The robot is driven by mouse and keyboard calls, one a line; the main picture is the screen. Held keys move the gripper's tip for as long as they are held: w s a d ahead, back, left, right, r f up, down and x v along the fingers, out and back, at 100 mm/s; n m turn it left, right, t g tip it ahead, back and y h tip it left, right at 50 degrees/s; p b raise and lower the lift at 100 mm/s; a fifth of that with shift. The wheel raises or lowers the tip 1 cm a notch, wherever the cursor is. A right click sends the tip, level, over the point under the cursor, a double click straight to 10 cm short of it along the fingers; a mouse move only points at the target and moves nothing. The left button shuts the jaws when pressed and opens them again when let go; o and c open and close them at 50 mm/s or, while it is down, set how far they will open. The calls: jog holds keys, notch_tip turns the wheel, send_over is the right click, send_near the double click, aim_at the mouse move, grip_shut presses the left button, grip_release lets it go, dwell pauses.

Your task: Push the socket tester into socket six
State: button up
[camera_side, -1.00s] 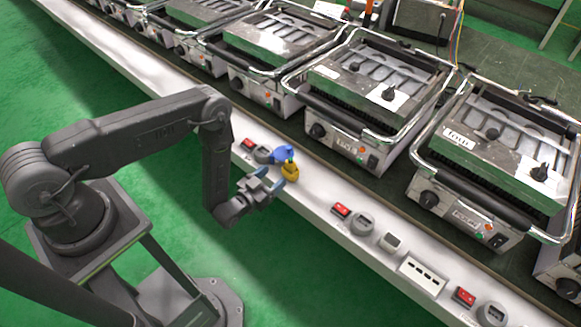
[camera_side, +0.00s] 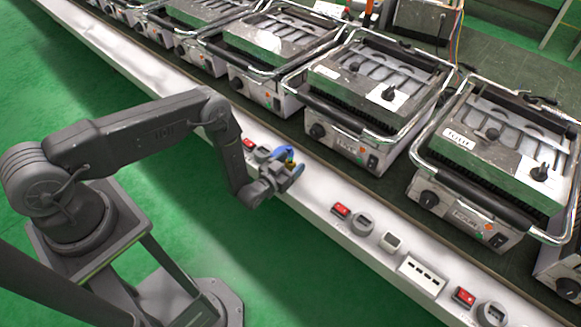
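The socket tester (camera_side: 290,163), a small yellow and blue piece, is at the white rail beside the grills. Its blue part (camera_side: 284,151) shows above my gripper, and most of its yellow part is hidden. My gripper (camera_side: 291,166) is right at the tester, with a bluish fingertip on its right side. I cannot tell whether the fingers press on it or stand apart. Round grey sockets sit along the rail, one (camera_side: 263,154) just left of the tester and another (camera_side: 363,224) to its right. Socket numbers are not readable, so I cannot tell which is socket six.

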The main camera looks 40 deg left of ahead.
aim_at(287, 160)
jog(key=c, duration=1)
jog(key=shift+r, duration=0.55)
jog(key=r, duration=0.1)
jog(key=a+r, duration=0.1)
jog(key=r, duration=0.1)
jog(key=shift+s+r, duration=0.15)
jog(key=shift+r, duration=0.15)
jog(key=s+a+r, duration=0.4)
jog(key=a+r, duration=0.2)
jog(key=a, duration=0.3)
jog(key=w, duration=0.1)
jog(key=w+a, duration=0.1)
jog(key=w, duration=0.1)
jog(key=w+a, duration=0.1)
jog(key=shift+w+a+f, duration=0.1)
jog(key=shift+w+f, duration=0.05)
jog(key=shift+f, duration=0.1)
